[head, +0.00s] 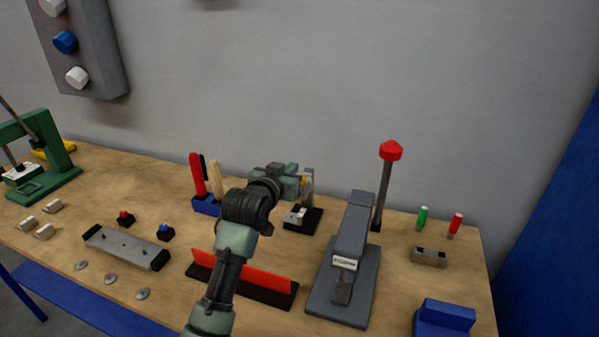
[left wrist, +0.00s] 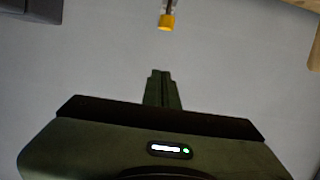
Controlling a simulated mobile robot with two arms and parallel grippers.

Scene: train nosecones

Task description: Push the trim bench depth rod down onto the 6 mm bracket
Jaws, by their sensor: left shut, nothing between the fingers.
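A small stand with a black base (head: 306,222) and a grey upright stands near the back middle of the bench. A small silvery bracket (head: 294,215) sits on its base; its size cannot be read. The depth rod appears to be the thin rod with a yellow end (left wrist: 167,22) in the left wrist view; in the head view a bit of yellow (head: 304,181) shows at the stand. My left gripper (head: 298,183) is level beside the stand's top, partly covering it. Its fingers (left wrist: 161,88) are shut and empty, apart from the yellow end.
A red-and-black rail (head: 262,283) lies in front, under my left arm. A blue holder (head: 206,205) with red and tan handles stands left. The wall is close behind.

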